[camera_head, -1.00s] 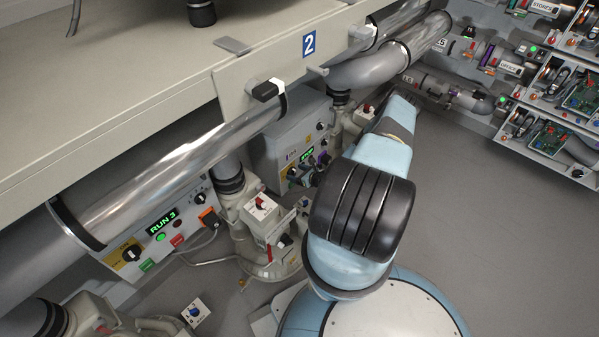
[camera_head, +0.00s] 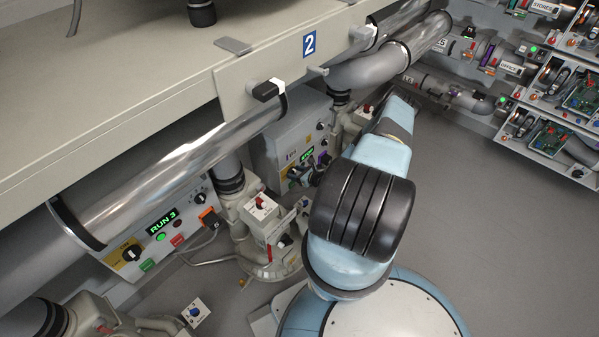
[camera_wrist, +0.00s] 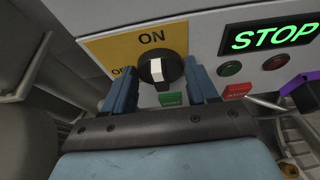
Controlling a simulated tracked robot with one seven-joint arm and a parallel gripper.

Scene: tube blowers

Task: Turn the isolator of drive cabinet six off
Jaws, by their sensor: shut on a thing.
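The isolator is a round black knob with a white pointer bar (camera_wrist: 156,70) on a yellow plate (camera_wrist: 115,50). The plate reads ON at the top and OF, partly hidden, at the left. The bar stands about upright, towards ON. My gripper (camera_wrist: 162,88) has its blue fingers on either side of the knob and is shut on it. The display (camera_wrist: 268,36) to the right reads STOP in green. In the head view the grey cabinet (camera_head: 290,135) stands under the pipe, with my gripper (camera_head: 306,176) at its front. Its number cannot be read.
A purple part (camera_wrist: 300,92) juts out at the right. In the head view, a nearer cabinet (camera_head: 150,235) shows RUN 3. Open floor lies to the right.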

